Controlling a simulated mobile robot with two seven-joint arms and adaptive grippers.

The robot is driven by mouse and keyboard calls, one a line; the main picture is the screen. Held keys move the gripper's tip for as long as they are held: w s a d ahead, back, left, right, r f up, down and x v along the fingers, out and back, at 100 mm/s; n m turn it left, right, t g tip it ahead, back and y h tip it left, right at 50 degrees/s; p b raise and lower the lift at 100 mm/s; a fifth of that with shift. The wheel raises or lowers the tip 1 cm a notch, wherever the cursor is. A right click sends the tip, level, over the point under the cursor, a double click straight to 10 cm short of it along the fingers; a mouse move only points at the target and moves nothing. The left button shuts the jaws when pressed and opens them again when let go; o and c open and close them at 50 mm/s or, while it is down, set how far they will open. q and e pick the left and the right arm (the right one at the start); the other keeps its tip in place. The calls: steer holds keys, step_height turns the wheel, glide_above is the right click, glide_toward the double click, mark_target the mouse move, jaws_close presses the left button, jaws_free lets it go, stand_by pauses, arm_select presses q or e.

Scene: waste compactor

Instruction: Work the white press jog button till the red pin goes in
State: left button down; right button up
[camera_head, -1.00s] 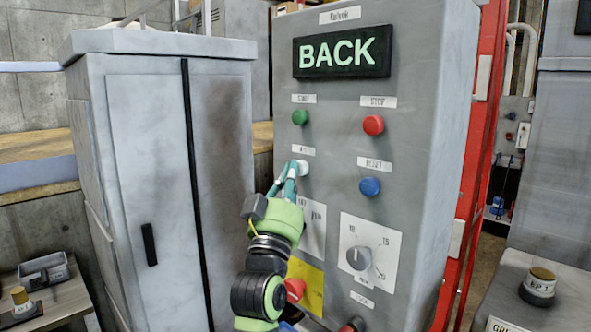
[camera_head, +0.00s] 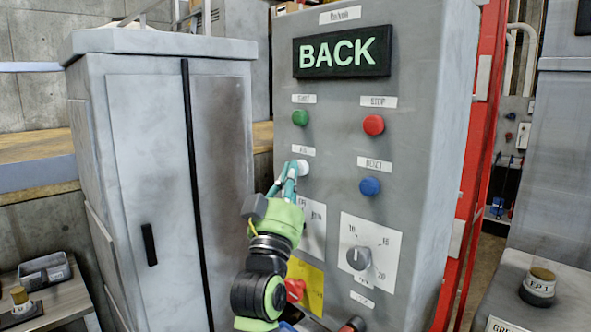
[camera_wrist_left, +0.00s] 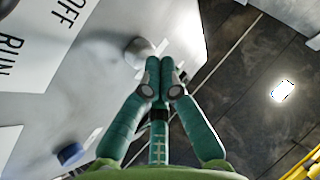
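The white jog button (camera_head: 303,167) sits on the grey control panel under a small label, below the green button. My left gripper (camera_head: 291,172) has its teal fingertips at this button, overlapping its left side. In the left wrist view the fingertips (camera_wrist_left: 163,72) are together with nothing between them. The pale round button (camera_wrist_left: 141,52) shows just left of the tips; whether they touch it or press it in, I cannot tell. The sign above reads BACK (camera_head: 342,51). I cannot make out a red pin in either view. My right gripper is not in view.
Close by on the panel are a green button (camera_head: 300,118), a red button (camera_head: 373,125), a blue button (camera_head: 370,187) and a dial (camera_head: 359,258). A red knob (camera_head: 295,289) on a yellow plate is below. A grey cabinet (camera_head: 150,180) stands left.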

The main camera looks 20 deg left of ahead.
arm_select(q)
steer(key=shift+s+f, duration=0.1)
steer(key=shift+s+a, duration=0.25)
steer(key=shift+s, duration=0.45)
steer(key=s, duration=0.1)
steer(key=s+a+p, duration=0.1)
steer(key=s, duration=0.2)
steer(key=shift+s+a, duration=0.35)
stand_by(0.4)
